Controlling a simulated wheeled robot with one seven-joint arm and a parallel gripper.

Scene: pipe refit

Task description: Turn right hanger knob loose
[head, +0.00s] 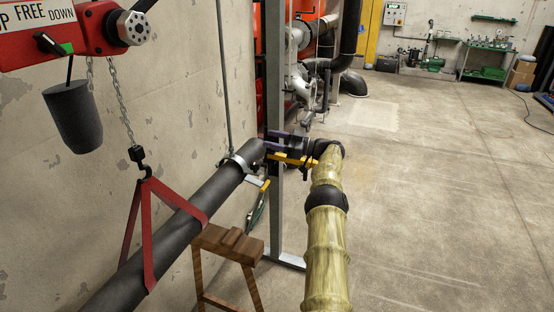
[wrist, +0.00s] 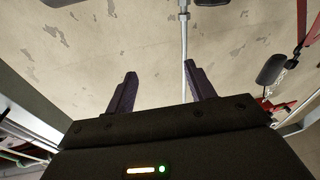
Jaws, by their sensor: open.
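The hanger clamp (head: 238,161) is a pale metal ring around the dark pipe (head: 165,228), close to the pipe's far end. A thin hanger rod (head: 224,70) rises from it; a rod also shows in the wrist view (wrist: 184,50), in line with the gap between the fingers. I cannot make out a separate knob in either view. My gripper (head: 272,142) has purple fingers and is just right of the pipe's end, seemingly apart from the clamp. In the wrist view my gripper (wrist: 158,84) is open, with nothing between its fingertips.
A red hoist unit (head: 70,35), a dark hanging cylinder (head: 73,115) and a red sling (head: 147,230) around the pipe are at left. A wooden stand (head: 230,243) is below. A grey upright post (head: 273,80) stands near my gripper.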

